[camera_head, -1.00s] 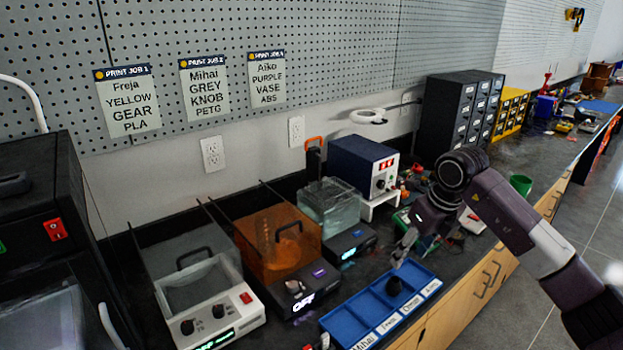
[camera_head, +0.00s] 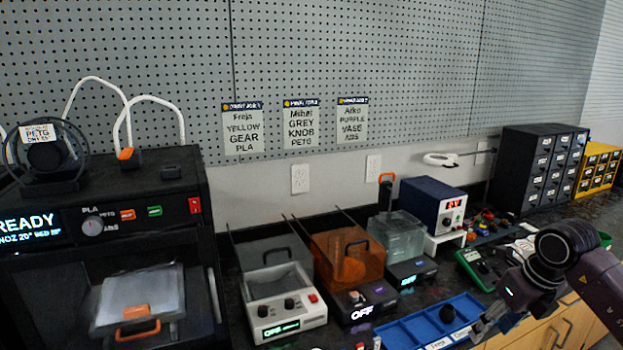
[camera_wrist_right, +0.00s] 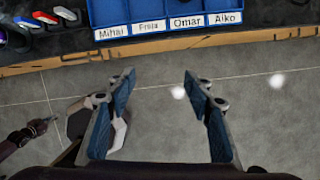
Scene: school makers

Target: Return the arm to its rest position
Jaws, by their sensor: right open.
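My right arm comes in from the right in the head view. Its gripper (camera_head: 488,322) is over the front right part of the blue sorting tray (camera_head: 405,334) and hides part of it. In the right wrist view, the gripper (camera_wrist_right: 160,82) is open with nothing between its fingers. The tray's labelled front edge (camera_wrist_right: 168,26) lies beyond the fingertips there, with the grey floor beneath them.
A black printer (camera_head: 100,240) stands at the left. A white-grey unit (camera_head: 283,303), an orange-lidded unit (camera_head: 347,262) and a clear bath (camera_head: 398,238) line the bench. A green meter (camera_head: 478,268) lies near my right arm. Open floor lies before the bench edge (camera_wrist_right: 200,40).

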